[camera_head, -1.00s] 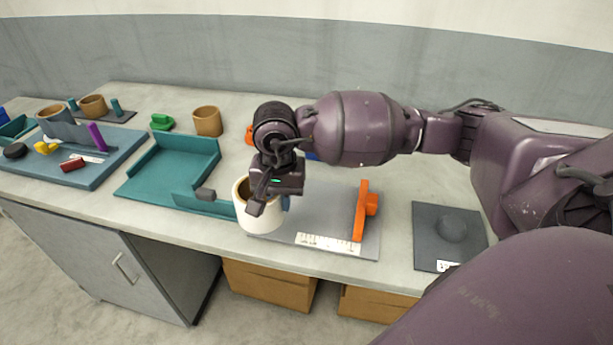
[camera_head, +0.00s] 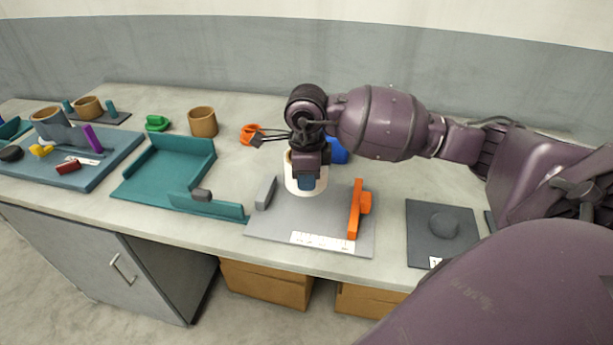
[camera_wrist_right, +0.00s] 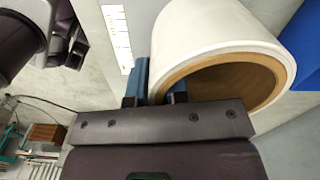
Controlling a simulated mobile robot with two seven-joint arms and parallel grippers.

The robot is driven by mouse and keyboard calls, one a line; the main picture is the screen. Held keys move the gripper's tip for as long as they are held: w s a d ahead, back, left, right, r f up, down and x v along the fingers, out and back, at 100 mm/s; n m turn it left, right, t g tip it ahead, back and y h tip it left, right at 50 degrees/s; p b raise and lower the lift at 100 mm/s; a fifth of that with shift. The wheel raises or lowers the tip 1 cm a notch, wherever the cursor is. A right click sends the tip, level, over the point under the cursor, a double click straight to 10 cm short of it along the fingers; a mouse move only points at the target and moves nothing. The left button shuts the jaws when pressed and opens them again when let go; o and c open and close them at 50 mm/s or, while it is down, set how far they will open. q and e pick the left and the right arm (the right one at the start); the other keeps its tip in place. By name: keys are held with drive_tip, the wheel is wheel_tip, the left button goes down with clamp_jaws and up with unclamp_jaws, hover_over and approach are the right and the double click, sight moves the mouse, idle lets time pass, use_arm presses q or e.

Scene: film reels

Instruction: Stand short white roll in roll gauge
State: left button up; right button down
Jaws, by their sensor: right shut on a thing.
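The short white roll (camera_head: 292,183) has a white outside and a brown core. It is upright over the back of the roll gauge, and I cannot tell whether it touches the plate. The roll gauge (camera_head: 283,223) is a grey plate with a grey block at its left, an orange jaw (camera_head: 356,210) at its right and a white scale along the front. My right gripper (camera_head: 306,182) is shut on the roll's wall. In the right wrist view, the fingers (camera_wrist_right: 157,92) pinch the rim of the white roll (camera_wrist_right: 205,35). My left gripper is not in view.
A teal tray (camera_head: 150,185) stands left of the gauge. A dark pad with a round knob (camera_head: 443,225) lies to the right. A blue object (camera_head: 338,152) and an orange one (camera_head: 248,133) are behind the roll. A brown roll (camera_head: 203,122) stands at the back.

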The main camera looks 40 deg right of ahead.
sight(307, 195)
drive_tip(key=shift+f+b, duration=0.3)
drive_tip(key=shift+f, duration=0.35)
wheel_tip(307, 195, down, 2)
drive_tip(key=shift+f+b, duration=0.2)
drive_tip(key=shift+b, duration=0.4)
drive_tip(key=shift+f+b, duration=0.4)
drive_tip(key=shift+f, duration=0.65)
drive_tip(key=shift+f+b, duration=0.4)
drive_tip(key=shift+f, duration=0.15)
drive_tip(key=c, duration=1.4)
unclamp_jaws()
